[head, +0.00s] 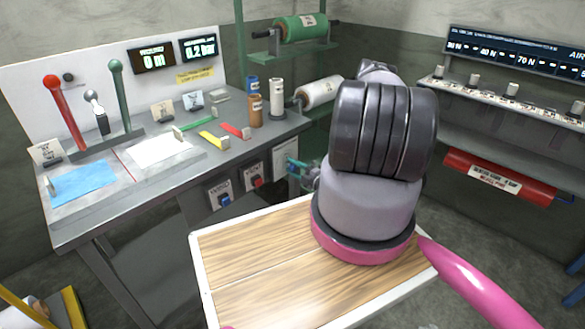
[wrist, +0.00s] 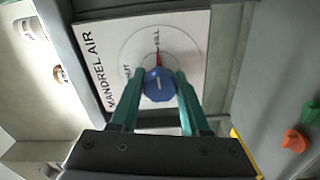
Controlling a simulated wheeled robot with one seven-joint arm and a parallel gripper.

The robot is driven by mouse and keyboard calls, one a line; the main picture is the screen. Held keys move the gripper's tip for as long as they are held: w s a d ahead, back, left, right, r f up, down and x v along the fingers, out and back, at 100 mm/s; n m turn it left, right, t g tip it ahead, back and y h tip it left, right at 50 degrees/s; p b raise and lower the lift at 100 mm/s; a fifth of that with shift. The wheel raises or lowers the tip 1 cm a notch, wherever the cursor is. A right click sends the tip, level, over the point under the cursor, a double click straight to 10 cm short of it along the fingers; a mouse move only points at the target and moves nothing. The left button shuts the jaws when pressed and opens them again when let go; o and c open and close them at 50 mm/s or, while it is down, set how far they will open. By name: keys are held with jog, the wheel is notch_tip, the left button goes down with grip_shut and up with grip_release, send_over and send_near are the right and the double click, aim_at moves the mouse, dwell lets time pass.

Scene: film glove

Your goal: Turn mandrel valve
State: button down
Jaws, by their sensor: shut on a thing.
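The mandrel valve is a blue knob (wrist: 159,86) on a white dial plate (wrist: 118,45) lettered MANDREL AIR in the wrist view. A red pointer at the knob points up, toward the word FILL. Another word at the lower left of the dial is partly hidden by a finger. My gripper (wrist: 158,78) has teal fingers on both sides of the knob and is shut on it. In the head view, my gripper (head: 296,164) shows at the white plate (head: 281,168) on the bench front; my arm hides part of this area, and the knob is not clear there.
The grey bench (head: 205,160) carries levers, colored tools and spools. Two switch boxes (head: 221,194) sit on its front, left of the plate. A green rack (head: 300,50) stands behind. Orange and green knobs (wrist: 294,140) show at the right of the wrist view.

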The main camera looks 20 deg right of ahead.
jog(key=shift+s+m, duration=0.1)
jog(key=shift+m, duration=0.2)
dwell(0.4)
jog(key=shift+c, duration=1.9)
grip_release()
jog(key=v, duration=1)
jog(key=shift+s, duration=0.35)
jog(key=shift+d, duration=0.15)
